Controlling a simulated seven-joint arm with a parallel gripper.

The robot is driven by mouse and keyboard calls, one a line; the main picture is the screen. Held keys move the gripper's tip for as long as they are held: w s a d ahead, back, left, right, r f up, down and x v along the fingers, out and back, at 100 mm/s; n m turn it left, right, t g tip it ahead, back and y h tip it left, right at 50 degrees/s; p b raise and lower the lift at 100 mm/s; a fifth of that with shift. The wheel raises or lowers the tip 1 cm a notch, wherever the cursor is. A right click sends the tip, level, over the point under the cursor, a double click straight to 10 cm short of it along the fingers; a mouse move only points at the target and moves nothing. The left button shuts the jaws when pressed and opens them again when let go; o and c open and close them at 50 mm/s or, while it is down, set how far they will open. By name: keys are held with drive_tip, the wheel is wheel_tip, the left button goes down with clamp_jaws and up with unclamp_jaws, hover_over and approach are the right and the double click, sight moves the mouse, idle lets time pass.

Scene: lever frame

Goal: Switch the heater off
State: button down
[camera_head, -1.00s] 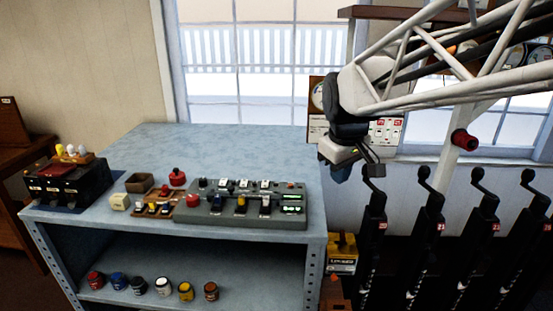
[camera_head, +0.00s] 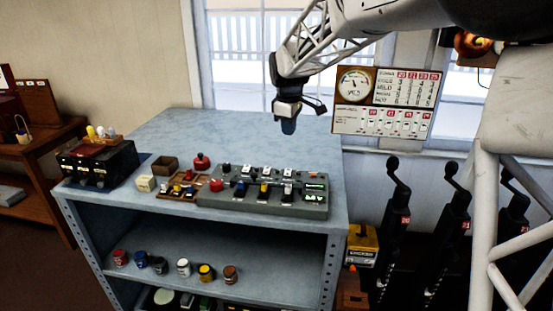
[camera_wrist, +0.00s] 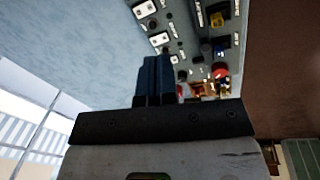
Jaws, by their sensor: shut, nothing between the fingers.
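A grey control panel (camera_head: 230,203) lies on the blue-grey bench, with a row of white-plated switches along its back and coloured switches along its front. It has a small lit green display (camera_head: 314,197) at its right end. No label naming the heater is readable. The panel also shows in the wrist view (camera_wrist: 190,40), at the top. My gripper (camera_head: 289,127) is above the back right of the bench, behind and above the panel, pointing down and touching nothing. In the wrist view my gripper's dark blue fingers (camera_wrist: 154,75) are together and empty.
On the bench (camera_head: 180,135) left of the panel are a wooden tray of small parts, a red knobbed object (camera_head: 202,162), a cream block (camera_head: 145,183) and a black box (camera_head: 97,165). Black levers (camera_head: 392,220) stand right of the bench. The back of the bench is clear.

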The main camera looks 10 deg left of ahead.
sight(268, 168)
drive_tip(key=w+a+f+n, duration=0.2)
drive_tip(key=w+a, duration=0.3)
drive_tip(key=a, duration=0.3)
drive_tip(key=shift+w+f+n, duration=0.3)
drive_tip(key=shift+w+f, duration=0.05)
drive_tip(key=shift+f, duration=0.25)
drive_tip(key=shift+f, duration=0.15)
drive_tip(key=f, duration=0.4)
drive_tip(key=w+f, duration=0.1)
drive_tip(key=f, duration=0.8)
drive_tip(key=shift+w+f, duration=0.35)
